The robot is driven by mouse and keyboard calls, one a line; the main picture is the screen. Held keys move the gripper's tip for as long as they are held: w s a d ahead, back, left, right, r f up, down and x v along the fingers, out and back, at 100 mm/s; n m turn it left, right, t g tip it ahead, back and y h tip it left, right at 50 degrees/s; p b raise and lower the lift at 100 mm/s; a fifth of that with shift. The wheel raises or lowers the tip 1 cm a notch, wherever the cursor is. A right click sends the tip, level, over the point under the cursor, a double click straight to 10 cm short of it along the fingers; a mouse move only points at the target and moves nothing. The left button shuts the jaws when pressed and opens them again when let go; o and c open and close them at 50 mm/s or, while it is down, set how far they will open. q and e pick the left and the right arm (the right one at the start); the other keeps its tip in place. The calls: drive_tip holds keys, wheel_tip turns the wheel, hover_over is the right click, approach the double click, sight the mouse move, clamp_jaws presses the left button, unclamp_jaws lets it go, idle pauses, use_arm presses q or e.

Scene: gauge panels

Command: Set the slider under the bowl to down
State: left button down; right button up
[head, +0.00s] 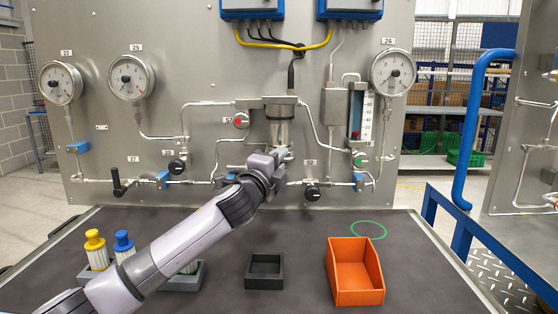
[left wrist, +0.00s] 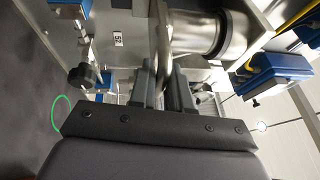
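A metal bowl (head: 280,127), a cylinder with a silvery lower part, hangs at the middle of the panel. It also shows large in the left wrist view (left wrist: 218,32). My left gripper (head: 284,153) is at the bowl's lower end, close to the panel; my wrist covers much of this spot. In the left wrist view the two dark fingers (left wrist: 165,82) stand apart, with a curved metal piece seen between them. I cannot tell whether they touch it. I cannot make out the slider under the bowl or its position. My right gripper is not in view.
Pipes, black knobs (head: 312,192) and gauges (head: 392,72) surround the gripper. On the dark table are an orange bin (head: 356,291), a small black box (head: 264,282), a green ring (head: 368,230) and blue- and yellow-topped items at left.

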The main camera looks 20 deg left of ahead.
use_arm(q)
wheel_tip(320, 180, down, 6)
drive_tip(key=b, duration=0.2)
drive_tip(key=shift+r+b, duration=0.1)
drive_tip(key=shift+b, duration=0.25)
drive_tip(key=c, duration=1.2)
unclamp_jaws()
drive_tip(key=shift+o, duration=0.2)
drive_tip(key=shift+r, duration=0.1)
drive_tip(key=shift+s, duration=0.15)
drive_tip(key=s+f, duration=0.1)
drive_tip(key=s, duration=0.5)
drive_tip(key=shift+s+a, duration=0.4)
